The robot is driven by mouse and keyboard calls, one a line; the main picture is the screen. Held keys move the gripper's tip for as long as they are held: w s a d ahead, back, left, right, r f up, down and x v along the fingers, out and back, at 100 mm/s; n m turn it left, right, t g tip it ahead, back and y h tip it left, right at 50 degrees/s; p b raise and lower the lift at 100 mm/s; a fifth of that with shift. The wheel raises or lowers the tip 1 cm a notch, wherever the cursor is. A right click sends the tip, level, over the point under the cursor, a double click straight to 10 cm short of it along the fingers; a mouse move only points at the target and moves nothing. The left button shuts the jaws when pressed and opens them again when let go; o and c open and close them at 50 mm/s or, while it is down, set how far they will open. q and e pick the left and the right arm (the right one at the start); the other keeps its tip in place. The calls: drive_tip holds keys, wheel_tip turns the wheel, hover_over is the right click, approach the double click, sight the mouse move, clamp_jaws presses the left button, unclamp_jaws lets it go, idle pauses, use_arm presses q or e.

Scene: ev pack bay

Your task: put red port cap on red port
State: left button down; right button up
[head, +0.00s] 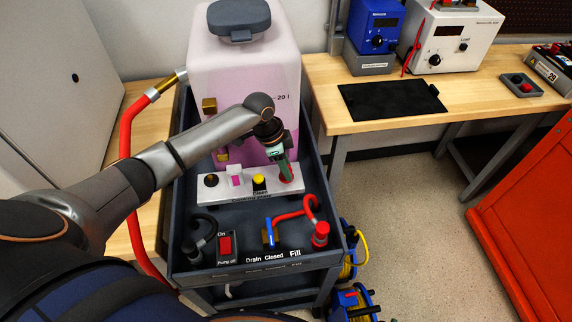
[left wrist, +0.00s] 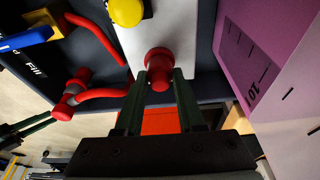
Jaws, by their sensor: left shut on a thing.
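My left gripper (head: 284,170) comes down over the right end of the pale port block (head: 222,194) on the cart. In the left wrist view its two dark green fingers (left wrist: 160,88) are shut on a red port cap (left wrist: 159,62). The cap is at the block's face, over the spot of the red port. The red port itself is hidden, and I cannot tell whether the cap is seated or just above it. A little red (head: 286,178) shows below the fingers in the head view.
A yellow cap (head: 259,182), a pink-and-white piece (head: 236,174) and a dark port (head: 211,180) line the block. The pink tank (head: 240,80) stands close behind. A red hose fitting (head: 320,234) and blue valve handle (head: 269,233) are in front.

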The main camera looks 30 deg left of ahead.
use_arm(q)
drive_tip(key=shift+c, duration=2.2)
unclamp_jaws()
drive_tip(key=v, duration=1.2)
drive_tip(key=shift+r, duration=0.25)
drive_tip(key=shift+a, duration=0.1)
